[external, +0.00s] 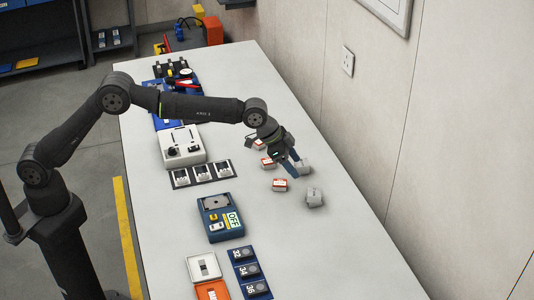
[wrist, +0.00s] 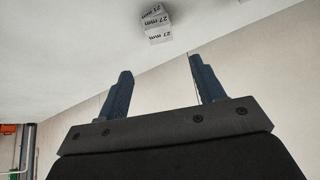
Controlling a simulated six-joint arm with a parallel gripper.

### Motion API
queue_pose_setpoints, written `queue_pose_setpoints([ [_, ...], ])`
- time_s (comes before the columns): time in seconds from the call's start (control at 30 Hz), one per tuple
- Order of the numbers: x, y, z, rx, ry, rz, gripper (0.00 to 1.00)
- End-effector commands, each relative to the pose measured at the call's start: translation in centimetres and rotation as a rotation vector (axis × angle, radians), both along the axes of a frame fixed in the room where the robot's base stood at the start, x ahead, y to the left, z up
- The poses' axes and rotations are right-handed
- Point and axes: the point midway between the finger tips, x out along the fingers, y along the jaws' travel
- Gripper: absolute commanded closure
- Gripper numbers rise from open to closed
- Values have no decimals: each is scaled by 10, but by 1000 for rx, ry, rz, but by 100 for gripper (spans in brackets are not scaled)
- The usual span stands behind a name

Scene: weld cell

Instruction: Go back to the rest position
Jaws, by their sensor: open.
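My gripper (external: 284,158) hangs at the end of my outstretched arm, over the right part of the white table (external: 330,255). Its blue fingers also show in the wrist view (wrist: 161,65), spread apart with nothing between them. In the wrist view a pale grey block (wrist: 157,27) marked "27 mm" lies beyond the fingertips, apart from them. In the external view grey blocks lie near the gripper, one (external: 303,167) beside the fingers and one (external: 315,197) nearer the camera. Whether the fingers touch the nearer one cannot be told there.
Red-and-white blocks (external: 280,185) lie by the gripper. Along the table's left side stand a white box (external: 182,145), a row of dark slots (external: 202,174), a blue device marked OFF (external: 220,218) and a numbered blue rack (external: 251,272). A wall (external: 440,150) bounds the right.

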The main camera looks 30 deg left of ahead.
Motion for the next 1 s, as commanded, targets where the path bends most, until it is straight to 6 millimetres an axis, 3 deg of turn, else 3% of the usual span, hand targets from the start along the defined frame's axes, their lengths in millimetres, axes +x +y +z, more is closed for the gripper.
queue_pose_setpoints([
  [0.47, 2, -4, -8, 2, 1, 0, 38],
  [1.0, 17, -43, -73, 1, 0, -1, 38],
])
